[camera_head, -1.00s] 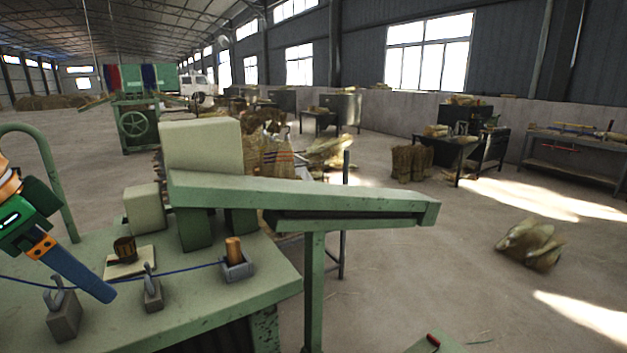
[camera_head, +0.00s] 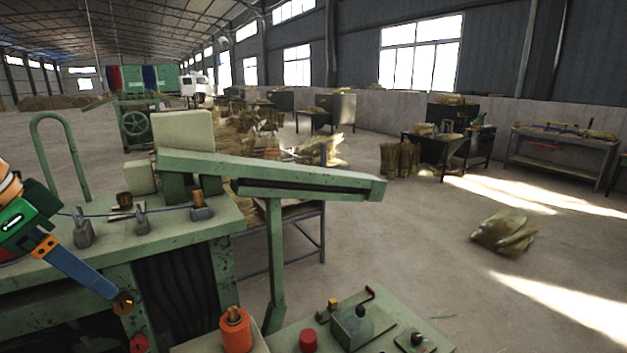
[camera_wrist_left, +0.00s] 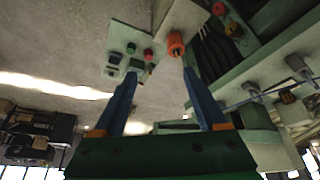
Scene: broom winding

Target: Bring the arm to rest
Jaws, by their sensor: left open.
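My left gripper (camera_head: 112,292) comes in at the left edge of the head view, with a blue finger pointing down and right in front of the green machine table (camera_head: 215,213). In the left wrist view the two blue fingers of my left gripper (camera_wrist_left: 160,76) stand apart with nothing between them. An orange spool (camera_head: 236,330) stands at the bottom of the head view, to the right of the gripper. It also shows beyond the fingertips in the left wrist view (camera_wrist_left: 176,44). My right gripper is not in view.
A blue wire (camera_head: 165,208) runs across small posts on the table. A green beam (camera_head: 270,168) juts out to the right. A control panel (camera_head: 390,335) with a red button is at the bottom. A straw bundle (camera_head: 503,232) lies on the open floor at right.

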